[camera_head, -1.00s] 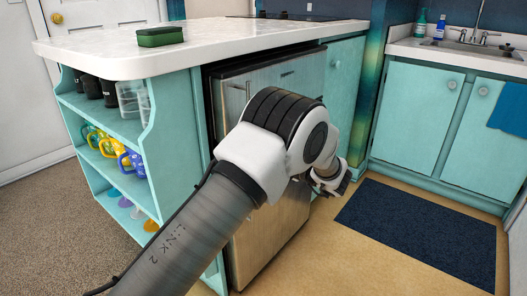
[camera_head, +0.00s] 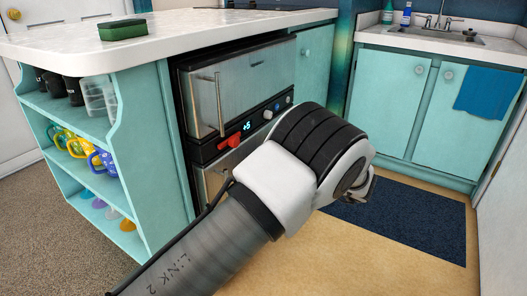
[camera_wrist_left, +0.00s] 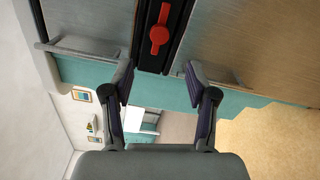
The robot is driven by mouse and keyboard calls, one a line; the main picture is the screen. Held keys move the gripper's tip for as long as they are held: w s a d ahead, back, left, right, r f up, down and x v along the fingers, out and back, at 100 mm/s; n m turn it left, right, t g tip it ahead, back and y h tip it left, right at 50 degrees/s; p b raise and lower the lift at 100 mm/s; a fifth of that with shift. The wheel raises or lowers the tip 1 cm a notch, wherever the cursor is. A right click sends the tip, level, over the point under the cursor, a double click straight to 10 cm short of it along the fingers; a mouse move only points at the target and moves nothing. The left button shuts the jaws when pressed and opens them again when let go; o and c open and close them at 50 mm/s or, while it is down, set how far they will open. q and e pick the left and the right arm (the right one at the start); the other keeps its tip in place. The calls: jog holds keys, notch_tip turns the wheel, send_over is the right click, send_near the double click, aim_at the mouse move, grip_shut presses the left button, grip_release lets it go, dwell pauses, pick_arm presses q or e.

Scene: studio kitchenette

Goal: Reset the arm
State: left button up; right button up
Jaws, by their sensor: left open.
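My left arm (camera_head: 235,225) reaches in from the bottom in the head view, its elbow bent in front of the counter. My left gripper is mostly hidden behind it there; only a small piece of the wrist end shows at the elbow's right. In the left wrist view my left gripper (camera_wrist_left: 158,75) is open, its two fingers apart with nothing between them. It faces the steel appliance (camera_head: 222,92), which has bar handles, a lit display and a red lever (camera_head: 229,142). The lever also shows in the wrist view (camera_wrist_left: 159,34). My right gripper is not in view.
A white countertop (camera_head: 185,30) carries a green sponge (camera_head: 122,29). Open shelves (camera_head: 128,190) at left hold several cups and mugs. Sink cabinets (camera_head: 388,95) with a blue towel (camera_head: 488,93) stand at the back right. A dark mat (camera_head: 420,225) lies on the floor, which is otherwise clear.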

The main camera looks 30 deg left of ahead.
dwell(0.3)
pick_arm(q)
jog(key=w+a+f+m+t+h+p, duration=0.1)
jog(key=a+f+m+t, duration=0.3)
jog(key=m, duration=0.3)
jog(key=a+f+m+t+h, duration=0.1)
jog(key=a+f+m+t, duration=0.15)
jog(key=f+m, duration=0.4)
jog(key=s+f+m+t+h+p, duration=0.1)
jog(key=s+f+m+h, duration=0.25)
jog(key=f+m, duration=0.3)
jog(key=s+f+m+t+h, duration=0.1)
jog(key=s+f+m+h, duration=0.3)
jog(key=f, duration=0.4)
jog(key=s+d+f+m+g+h, duration=0.3)
jog(key=s+m, duration=0.1)
jog(key=s, duration=0.6)
jog(key=s+d+f+m+g+h+p, duration=0.1)
jog(key=s+d+f+m+g+h, duration=0.25)
jog(key=s, duration=0.55)
jog(key=s+d+f+m+g+h, duration=0.25)
jog(key=s+f+m, duration=0.2)
jog(key=s, duration=0.55)
notch_tip(320, 180, up, 39)
jog(key=s+m+p, duration=0.1)
jog(key=p, duration=3.7)
jog(key=shift+f+g, duration=0.2)
jog(key=shift+g, duration=0.15)
